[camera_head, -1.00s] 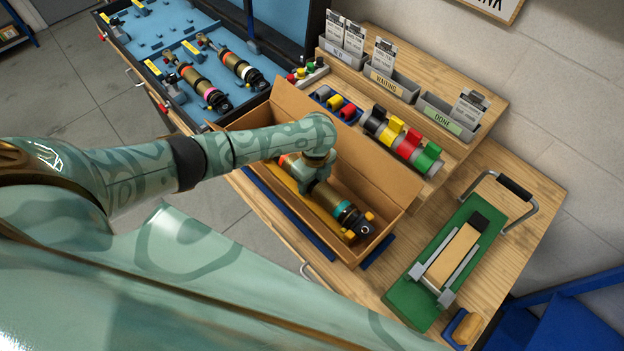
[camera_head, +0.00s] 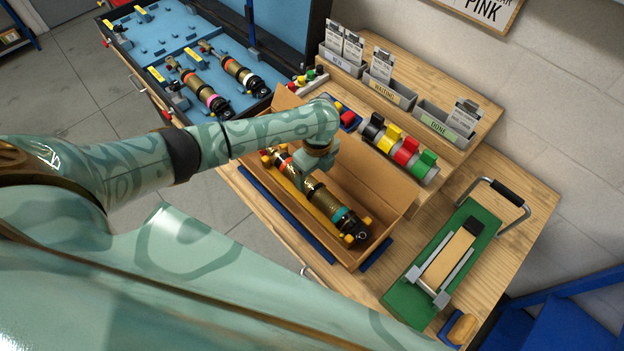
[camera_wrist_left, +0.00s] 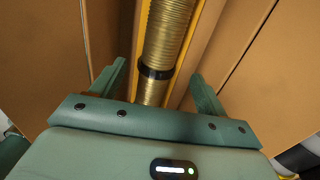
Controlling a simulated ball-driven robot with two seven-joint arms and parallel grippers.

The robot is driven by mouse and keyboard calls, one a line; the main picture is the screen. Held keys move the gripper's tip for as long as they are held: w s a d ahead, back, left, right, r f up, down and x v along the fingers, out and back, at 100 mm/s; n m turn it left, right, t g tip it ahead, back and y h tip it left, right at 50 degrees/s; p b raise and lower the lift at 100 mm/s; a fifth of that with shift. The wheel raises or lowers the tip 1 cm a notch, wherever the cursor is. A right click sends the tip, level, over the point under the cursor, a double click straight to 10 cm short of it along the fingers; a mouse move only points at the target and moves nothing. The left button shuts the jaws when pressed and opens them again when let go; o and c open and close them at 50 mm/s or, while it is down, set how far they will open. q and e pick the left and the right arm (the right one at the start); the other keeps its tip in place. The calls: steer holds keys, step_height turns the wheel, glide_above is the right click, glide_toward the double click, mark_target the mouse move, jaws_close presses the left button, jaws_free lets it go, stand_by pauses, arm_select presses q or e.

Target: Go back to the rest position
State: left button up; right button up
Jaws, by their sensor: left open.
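A shock absorber (camera_head: 325,203) with a gold threaded body, a teal ring and a black end lies in an open cardboard box (camera_head: 376,183) on the bench. Its gold body (camera_wrist_left: 170,35) also shows in the left wrist view, with a dark ring. My left gripper (camera_head: 304,180) is over the box, above the shock's upper part. In the left wrist view the left gripper (camera_wrist_left: 162,88) is open, with one finger on each side of the shock's line and gaps to it. My right gripper is not in view.
Two more shocks lie in the blue-lined case (camera_head: 172,38) at upper left. A rack of coloured clamps (camera_head: 400,148) and card bins (camera_head: 445,125) stand behind the box. A green fixture (camera_head: 410,300) with a handle stands to the right. The box walls surround my gripper's sides.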

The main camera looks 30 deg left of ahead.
arm_select(q)
step_height(320, 180, up, 9)
steer(key=p, duration=0.2)
steer(key=shift+w+d+r+p, duration=0.15)
steer(key=shift+w+p, duration=0.15)
steer(key=shift+p, duration=0.1)
steer(key=shift+d, duration=0.1)
